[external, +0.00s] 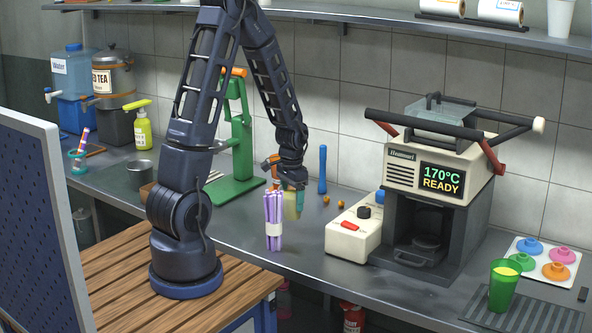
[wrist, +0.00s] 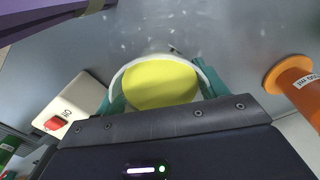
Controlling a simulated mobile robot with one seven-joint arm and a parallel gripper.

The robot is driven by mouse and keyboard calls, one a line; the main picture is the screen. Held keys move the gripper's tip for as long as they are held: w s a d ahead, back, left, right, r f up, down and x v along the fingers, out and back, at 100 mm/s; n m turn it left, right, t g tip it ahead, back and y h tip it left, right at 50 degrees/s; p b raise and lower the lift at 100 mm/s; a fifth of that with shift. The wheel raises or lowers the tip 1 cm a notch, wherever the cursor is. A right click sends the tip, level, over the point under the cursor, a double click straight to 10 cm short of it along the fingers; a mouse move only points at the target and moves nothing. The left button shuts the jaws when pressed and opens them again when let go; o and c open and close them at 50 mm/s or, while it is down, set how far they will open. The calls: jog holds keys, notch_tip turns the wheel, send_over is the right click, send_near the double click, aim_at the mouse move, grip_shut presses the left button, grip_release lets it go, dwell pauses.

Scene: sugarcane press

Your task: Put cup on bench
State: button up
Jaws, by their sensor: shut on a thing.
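A cup with a whitish rim and yellow contents fills the middle of the wrist view (wrist: 160,83). In the external view it is a small pale yellow shape (external: 291,208), partly hidden by the purple bundle. My gripper (external: 299,200) has teal fingers, one on each side of the cup, and is shut on it. The fingers also show in the wrist view (wrist: 162,86). The cup looks upright, low over the grey metal bench (external: 310,258). I cannot tell whether its base touches the bench.
A purple banded bundle (external: 273,228) stands close in front of the cup. A white control box (external: 350,236) and a press machine (external: 440,180) stand to the right. A green cup (external: 503,288) stands on a ribbed mat (external: 535,312).

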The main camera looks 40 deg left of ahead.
jog(key=shift+f, duration=2.35)
jog(key=shift+f, duration=0.15)
jog(key=o, duration=1.2)
jog(key=shift+c, duration=0.2)
notch_tip(320, 180, up, 13)
notch_tip(320, 180, up, 15)
jog(key=n+t, duration=0.2)
send_over(292, 211)
jog(key=s+a, duration=0.3)
jog(key=s, duration=0.4)
jog(key=s+a+r+n+t, duration=0.1)
jog(key=s+r+n+t, duration=0.1)
jog(key=s+r, duration=0.5)
jog(key=s, duration=0.4)
jog(key=shift+s+a+r+t, duration=0.2)
jog(key=shift+s+t, duration=0.1)
